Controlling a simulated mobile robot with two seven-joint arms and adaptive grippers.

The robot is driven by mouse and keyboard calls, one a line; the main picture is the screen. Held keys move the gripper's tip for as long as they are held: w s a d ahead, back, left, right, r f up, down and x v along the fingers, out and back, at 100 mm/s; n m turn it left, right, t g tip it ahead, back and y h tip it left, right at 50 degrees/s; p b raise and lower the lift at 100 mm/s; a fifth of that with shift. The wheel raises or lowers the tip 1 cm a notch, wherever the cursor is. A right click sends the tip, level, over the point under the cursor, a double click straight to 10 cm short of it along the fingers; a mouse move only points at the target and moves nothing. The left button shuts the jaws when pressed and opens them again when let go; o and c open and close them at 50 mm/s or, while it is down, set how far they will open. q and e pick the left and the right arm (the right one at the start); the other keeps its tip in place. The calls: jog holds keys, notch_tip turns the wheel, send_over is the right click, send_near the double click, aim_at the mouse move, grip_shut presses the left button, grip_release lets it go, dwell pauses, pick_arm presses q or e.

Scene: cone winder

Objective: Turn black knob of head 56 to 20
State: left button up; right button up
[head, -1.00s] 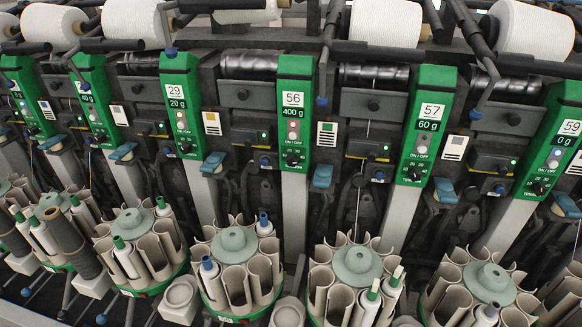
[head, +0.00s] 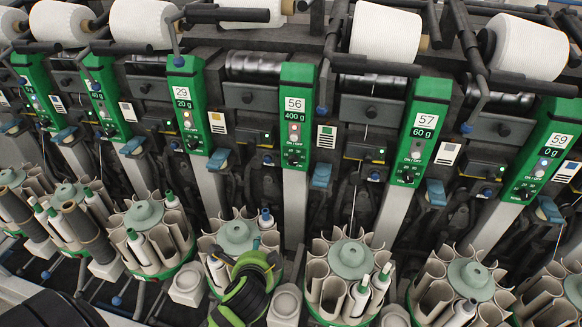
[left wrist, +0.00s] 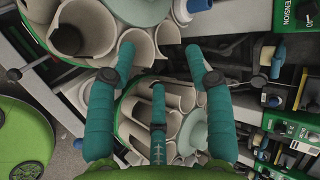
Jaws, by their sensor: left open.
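Head 56 is the green panel (head: 296,88) at the middle of the head view, with a display reading 400 g. Its black knob (head: 294,156) sits low on the panel, under a pale round button; the knob's setting is too small to read. My left gripper (head: 257,244) is below and left of that knob, over the bobbin magazine under head 56, apart from the panel.
Round bobbin magazines (head: 348,262) line the front below. Blue levers (head: 321,176) stick out beside the panels. White yarn cones (head: 386,30) sit above.

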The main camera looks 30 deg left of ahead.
pick_arm(q)
jog(key=w+a+r+m+t+y, duration=0.15)
jog(key=w+r+m+t, duration=0.25)
jog(key=w+m, duration=0.4)
jog(key=m+t+h, duration=0.2)
jog(key=m+t, duration=0.2)
jog(key=m, duration=1)
send_near(293, 163)
jog(key=w, duration=0.2)
jog(key=shift+n, duration=0.3)
jog(key=shift+a+x, duration=0.15)
jog(key=shift+x, duration=1.45)
jog(key=shift+a+x, duration=0.15)
jog(key=shift+x, duration=1.4)
jog(key=shift+s+f, duration=0.1)
grip_shut()
